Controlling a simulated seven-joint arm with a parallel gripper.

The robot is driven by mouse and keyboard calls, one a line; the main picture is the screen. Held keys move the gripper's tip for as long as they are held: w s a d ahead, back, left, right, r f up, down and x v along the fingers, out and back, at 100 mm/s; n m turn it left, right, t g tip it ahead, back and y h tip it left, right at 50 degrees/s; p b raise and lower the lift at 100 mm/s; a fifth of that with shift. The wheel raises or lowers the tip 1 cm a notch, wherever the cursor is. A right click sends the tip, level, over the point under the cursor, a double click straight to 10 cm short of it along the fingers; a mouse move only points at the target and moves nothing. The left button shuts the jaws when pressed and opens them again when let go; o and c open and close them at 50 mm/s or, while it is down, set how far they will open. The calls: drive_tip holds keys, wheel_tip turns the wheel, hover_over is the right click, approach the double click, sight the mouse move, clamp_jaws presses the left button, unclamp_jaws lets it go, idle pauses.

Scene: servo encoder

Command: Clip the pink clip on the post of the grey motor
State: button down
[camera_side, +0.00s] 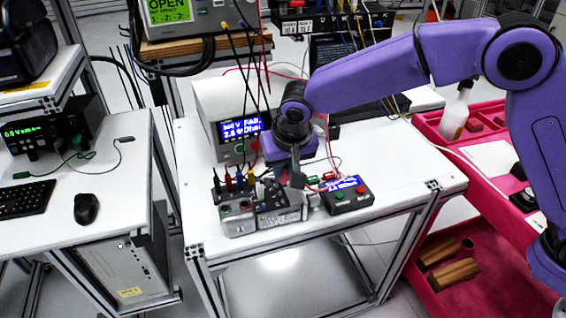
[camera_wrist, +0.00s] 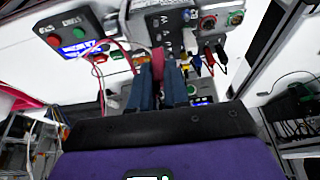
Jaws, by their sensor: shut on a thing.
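My gripper (camera_wrist: 158,75) is shut on the pink clip (camera_wrist: 158,62), which shows as a narrow pink-red piece between the dark fingers in the wrist view. In the side view my gripper (camera_side: 296,178) points down at the right end of a grey unit on the white table, and the clip cannot be made out there. This grey unit (camera_side: 240,228), which seems to hold the grey motor, also shows at the top of the wrist view (camera_wrist: 222,8). The motor's post cannot be told apart in either view. Whether the clip touches anything beyond the fingers is unclear.
Red, black, blue and yellow plugs (camera_side: 240,180) stand up along the unit's back left. A dark box with red and green buttons (camera_side: 348,196) sits close on the right, with pink and red leads nearby. A white power supply (camera_side: 215,100) stands behind.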

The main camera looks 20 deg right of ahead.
drive_tip(key=shift+f, duration=3)
drive_tip(key=shift+f, duration=0.2)
drive_tip(key=c, duration=1)
unclamp_jaws()
drive_tip(key=shift+r, duration=3.5)
